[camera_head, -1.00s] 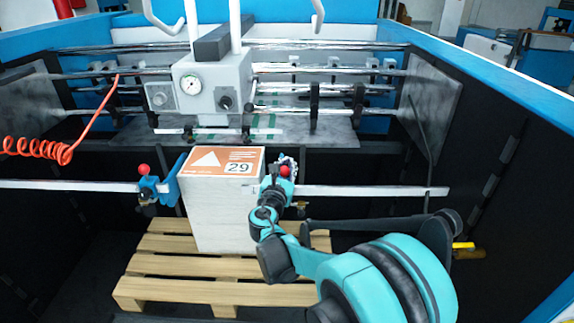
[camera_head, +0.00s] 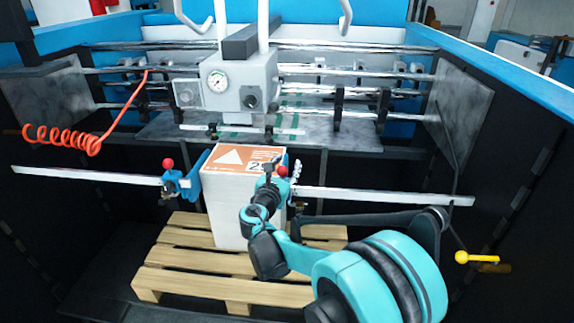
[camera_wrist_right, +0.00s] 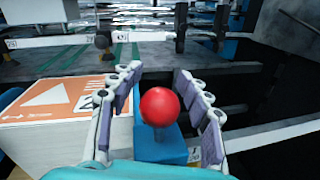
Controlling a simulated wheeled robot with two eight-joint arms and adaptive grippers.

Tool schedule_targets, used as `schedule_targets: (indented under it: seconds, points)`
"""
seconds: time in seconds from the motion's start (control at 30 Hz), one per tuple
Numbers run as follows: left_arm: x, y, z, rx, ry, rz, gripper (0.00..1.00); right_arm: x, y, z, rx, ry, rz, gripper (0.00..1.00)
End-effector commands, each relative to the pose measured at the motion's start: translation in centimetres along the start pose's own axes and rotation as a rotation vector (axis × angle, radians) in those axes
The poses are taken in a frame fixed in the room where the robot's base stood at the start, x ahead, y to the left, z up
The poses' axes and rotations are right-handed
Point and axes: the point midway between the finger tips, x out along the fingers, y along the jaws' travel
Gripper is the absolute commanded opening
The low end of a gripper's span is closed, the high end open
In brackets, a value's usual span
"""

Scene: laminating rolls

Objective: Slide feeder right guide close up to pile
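The pile (camera_head: 232,208) is a tall white stack with an orange and white top sheet, standing on a pallet. The right guide is a blue block with a red ball knob (camera_head: 282,171) on a metal bar, at the pile's right side. The wrist view shows its red ball (camera_wrist_right: 160,106) and blue block (camera_wrist_right: 160,148). My right gripper (camera_head: 277,170) is over this guide, with a finger on each side of the ball and gaps between. The left finger partly hides where block and pile meet, so contact is unclear. My left gripper is out of view.
The left guide (camera_head: 170,182) with its red knob stands by the pile's left side. The metal bar (camera_head: 390,197) runs free to the right. The wooden pallet (camera_head: 190,258) is below. The feeder head with a gauge (camera_head: 240,85) is behind the pile. A yellow knob (camera_head: 462,257) is at right.

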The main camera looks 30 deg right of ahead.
Motion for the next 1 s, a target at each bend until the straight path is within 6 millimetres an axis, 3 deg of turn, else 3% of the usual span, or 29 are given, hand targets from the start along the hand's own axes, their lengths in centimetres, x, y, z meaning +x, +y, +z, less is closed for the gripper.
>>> schedule_targets:
  seconds: [0.23,0.37,0.8,1.0]
  points:
    - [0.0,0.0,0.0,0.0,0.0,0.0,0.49,-0.1,0.0,0.0,0.0,0.0,0.0,0.47]
    - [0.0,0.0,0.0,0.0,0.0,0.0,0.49,-1.1,0.0,0.0,0.0,0.0,0.001,0.47]
    - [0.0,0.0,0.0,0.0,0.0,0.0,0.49,-10.0,0.1,0.0,0.0,0.001,0.004,0.47]
    - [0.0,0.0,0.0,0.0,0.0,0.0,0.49,-11.8,0.0,0.0,0.0,0.0,0.001,0.47]
